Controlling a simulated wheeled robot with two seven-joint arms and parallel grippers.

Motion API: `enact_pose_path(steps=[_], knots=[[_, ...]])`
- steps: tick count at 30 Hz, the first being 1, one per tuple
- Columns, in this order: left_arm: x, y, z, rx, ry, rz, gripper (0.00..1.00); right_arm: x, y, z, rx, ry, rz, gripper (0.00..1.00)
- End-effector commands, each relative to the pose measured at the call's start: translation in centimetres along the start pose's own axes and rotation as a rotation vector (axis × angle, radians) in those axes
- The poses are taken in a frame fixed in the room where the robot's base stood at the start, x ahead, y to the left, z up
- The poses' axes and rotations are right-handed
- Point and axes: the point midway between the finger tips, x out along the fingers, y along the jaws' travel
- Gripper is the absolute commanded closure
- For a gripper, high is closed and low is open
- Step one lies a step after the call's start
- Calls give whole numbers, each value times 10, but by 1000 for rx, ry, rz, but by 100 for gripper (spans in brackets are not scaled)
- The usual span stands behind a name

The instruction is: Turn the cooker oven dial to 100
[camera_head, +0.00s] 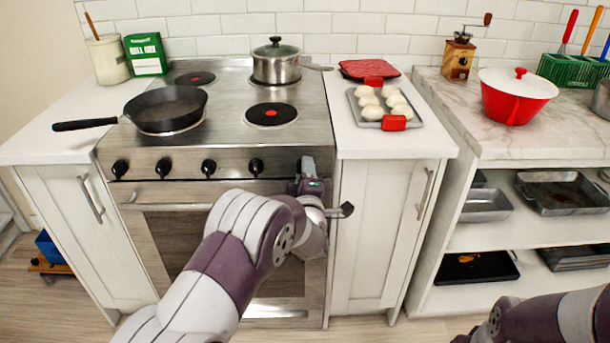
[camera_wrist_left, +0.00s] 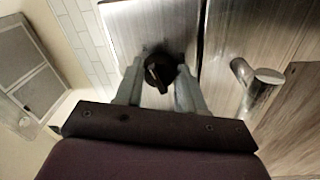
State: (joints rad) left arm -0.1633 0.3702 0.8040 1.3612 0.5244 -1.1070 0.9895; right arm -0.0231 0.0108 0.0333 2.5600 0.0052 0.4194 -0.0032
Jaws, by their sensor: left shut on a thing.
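The cooker (camera_head: 225,180) has a row of several black dials along its steel front panel. My left gripper (camera_head: 307,170) is at the right end of this row, and its fingers and wrist largely hide the rightmost dial in the head view. In the left wrist view, the black oven dial (camera_wrist_left: 159,72) sits between the two fingers of my left gripper (camera_wrist_left: 160,88), which is shut on it. A pale pointer mark shows on the dial's face. No numbers can be read around it. My right gripper is out of view; only part of my right arm shows at the lower right.
The oven door handle (camera_head: 165,206) runs just below the dials; its end also shows in the left wrist view (camera_wrist_left: 255,83). A frying pan (camera_head: 165,108) and a lidded pot (camera_head: 276,64) stand on the hob. A tray of buns (camera_head: 385,105) lies on the right counter.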

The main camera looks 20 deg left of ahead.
Motion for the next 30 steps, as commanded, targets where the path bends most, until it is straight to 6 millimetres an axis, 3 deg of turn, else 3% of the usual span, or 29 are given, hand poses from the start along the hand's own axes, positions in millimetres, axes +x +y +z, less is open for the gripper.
enact_pose_path(steps=[15, 30], knots=[[0, -2, -1, 443, -30, 17, 92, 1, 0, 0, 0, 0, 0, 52], [0, -2, -1, 634, -43, 25, 92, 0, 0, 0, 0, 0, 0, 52]])
